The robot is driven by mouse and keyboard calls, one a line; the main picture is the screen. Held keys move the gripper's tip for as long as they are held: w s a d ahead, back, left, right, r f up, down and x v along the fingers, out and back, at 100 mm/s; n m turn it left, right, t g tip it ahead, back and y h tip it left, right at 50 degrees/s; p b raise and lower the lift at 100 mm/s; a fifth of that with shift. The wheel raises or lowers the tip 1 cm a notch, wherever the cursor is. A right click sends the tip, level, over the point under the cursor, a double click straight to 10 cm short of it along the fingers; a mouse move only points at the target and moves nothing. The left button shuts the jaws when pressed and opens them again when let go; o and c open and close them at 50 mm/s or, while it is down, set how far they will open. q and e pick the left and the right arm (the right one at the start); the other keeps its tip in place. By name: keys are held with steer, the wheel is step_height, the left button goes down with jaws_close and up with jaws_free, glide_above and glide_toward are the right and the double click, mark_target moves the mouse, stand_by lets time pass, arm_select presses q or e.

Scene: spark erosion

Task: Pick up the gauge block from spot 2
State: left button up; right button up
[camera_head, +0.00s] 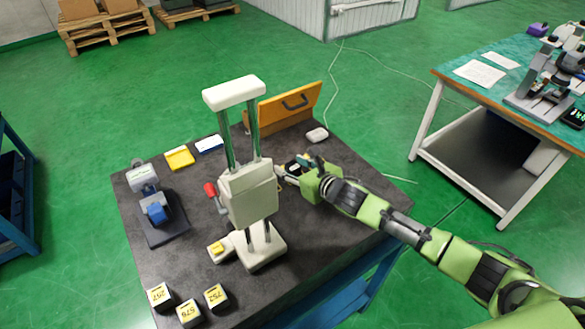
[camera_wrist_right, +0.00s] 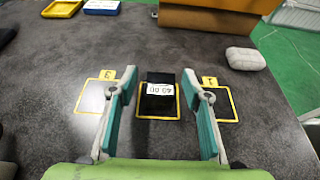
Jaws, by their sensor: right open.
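The gauge block (camera_wrist_right: 160,88) is small, with a dark top and a white label reading 40.00. In the right wrist view it stands on the middle yellow-framed spot (camera_wrist_right: 158,117), between the spots marked 3 (camera_wrist_right: 93,96) and 1 (camera_wrist_right: 222,104). The middle spot's number is hidden. My right gripper (camera_wrist_right: 159,72) is open and empty; its teal fingers lie left and right of the block with gaps on both sides. In the head view my right gripper (camera_head: 287,172) is low over the table behind the white stand, and partly hides the spots. My left gripper is not in view.
The white column stand (camera_head: 250,195) with a red knob rises beside my right gripper. An orange case (camera_head: 290,106) and a pale rounded object (camera_head: 317,134) lie behind. A blue-grey device (camera_head: 155,205), trays and numbered dark blocks (camera_head: 188,312) occupy the left and front.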

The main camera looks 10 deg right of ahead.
jaws_close()
steer(key=shift+r, duration=0.1)
